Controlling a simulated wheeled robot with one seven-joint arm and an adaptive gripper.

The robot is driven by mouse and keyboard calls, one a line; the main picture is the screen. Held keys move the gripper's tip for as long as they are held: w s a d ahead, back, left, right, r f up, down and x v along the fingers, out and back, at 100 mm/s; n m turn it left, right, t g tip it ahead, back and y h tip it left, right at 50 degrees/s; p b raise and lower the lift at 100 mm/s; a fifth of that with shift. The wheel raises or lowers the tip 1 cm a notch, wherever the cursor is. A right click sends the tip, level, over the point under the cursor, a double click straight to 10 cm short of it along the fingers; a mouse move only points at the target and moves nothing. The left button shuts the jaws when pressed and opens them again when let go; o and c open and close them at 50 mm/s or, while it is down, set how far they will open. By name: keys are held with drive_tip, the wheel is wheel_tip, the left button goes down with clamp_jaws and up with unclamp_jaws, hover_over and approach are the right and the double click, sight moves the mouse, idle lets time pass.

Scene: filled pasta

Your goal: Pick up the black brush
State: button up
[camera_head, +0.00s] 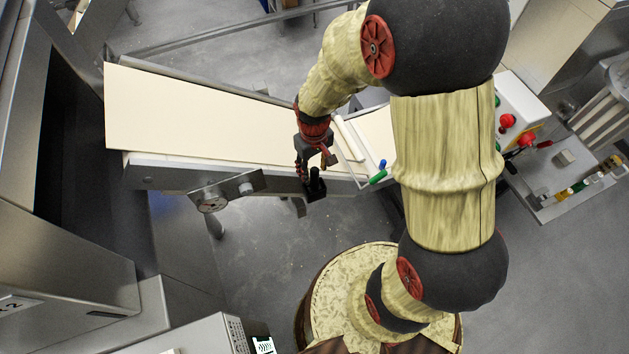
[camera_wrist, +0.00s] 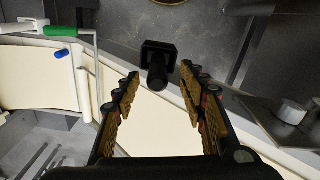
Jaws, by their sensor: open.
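A black piece with a square plate and a round stem, which looks like the black brush (camera_wrist: 155,56), shows ahead of my fingers in the wrist view. In the head view the brush (camera_head: 316,187) shows at the near edge of the conveyor, just below my gripper (camera_head: 314,168). My gripper (camera_wrist: 160,73) is open, with one finger on each side of the line to the brush. Its stem points back toward the space between the fingertips. The fingers do not appear to touch it. What it rests on is hard to tell.
A pale conveyor belt (camera_head: 190,115) runs under my gripper. A green-handled piece (camera_head: 378,177) and a small blue piece (camera_head: 382,163) are to the right. A metal bracket (camera_head: 228,190) sticks out from the conveyor's near side. A control box with red knobs (camera_head: 507,121) stands farther right.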

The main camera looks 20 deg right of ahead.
sight(315, 179)
wheel_tip(315, 179, down, 7)
drive_tip(key=shift+w+d+r, duration=0.1)
drive_tip(key=shift+d+r, duration=0.05)
drive_tip(key=shift+c, duration=0.7)
clamp_jaws()
